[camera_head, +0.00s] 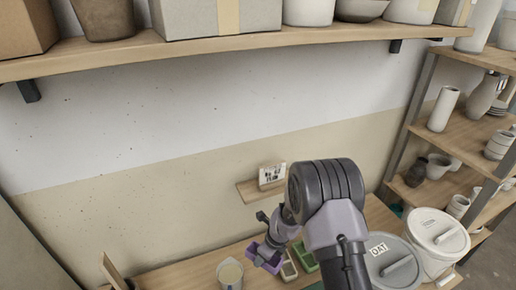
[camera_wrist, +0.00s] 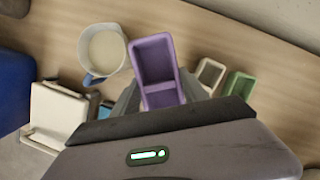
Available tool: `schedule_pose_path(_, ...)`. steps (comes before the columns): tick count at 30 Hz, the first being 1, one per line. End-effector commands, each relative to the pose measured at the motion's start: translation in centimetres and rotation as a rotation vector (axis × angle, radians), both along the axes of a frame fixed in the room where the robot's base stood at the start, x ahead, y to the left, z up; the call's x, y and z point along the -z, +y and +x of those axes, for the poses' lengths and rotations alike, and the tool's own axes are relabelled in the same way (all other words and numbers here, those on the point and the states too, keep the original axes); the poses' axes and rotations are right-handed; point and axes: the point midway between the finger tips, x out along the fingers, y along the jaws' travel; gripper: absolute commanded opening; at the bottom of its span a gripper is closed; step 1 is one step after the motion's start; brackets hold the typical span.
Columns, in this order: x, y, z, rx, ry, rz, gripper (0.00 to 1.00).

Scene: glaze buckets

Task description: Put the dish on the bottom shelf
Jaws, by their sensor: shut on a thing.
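A purple rectangular dish (camera_wrist: 158,62) with two compartments sits between the fingers of my gripper (camera_wrist: 163,93), which is shut on it. In the head view the purple dish (camera_head: 262,257) is at the low middle, over the wooden bench, by my gripper (camera_head: 263,243). I cannot tell how far it is above the bench. A small wooden wall shelf (camera_head: 247,192) sits low on the wall, with a white card sign (camera_head: 271,177) on it. A long wooden shelf (camera_head: 130,58) runs above it. My arm covers part of the scene to the right of the small shelf.
A cream dish (camera_wrist: 210,74) and a green dish (camera_wrist: 238,85) lie to the right of the purple one. A cup of pale liquid (camera_wrist: 103,50) stands to its left. Lidded buckets (camera_head: 437,235) stand at the right, before a pottery rack (camera_head: 465,128).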

Motion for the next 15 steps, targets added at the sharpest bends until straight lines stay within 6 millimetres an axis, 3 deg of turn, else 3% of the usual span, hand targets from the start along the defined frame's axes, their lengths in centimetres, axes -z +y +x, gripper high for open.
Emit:
schedule_pose_path(8, -4.3, -2.4, -3.6, -0.908, -0.003, -0.002, 0.0)
schedule_pose_path(15, -8.7, -7.3, -8.2, -1.69, -0.001, -0.004, 0.0)
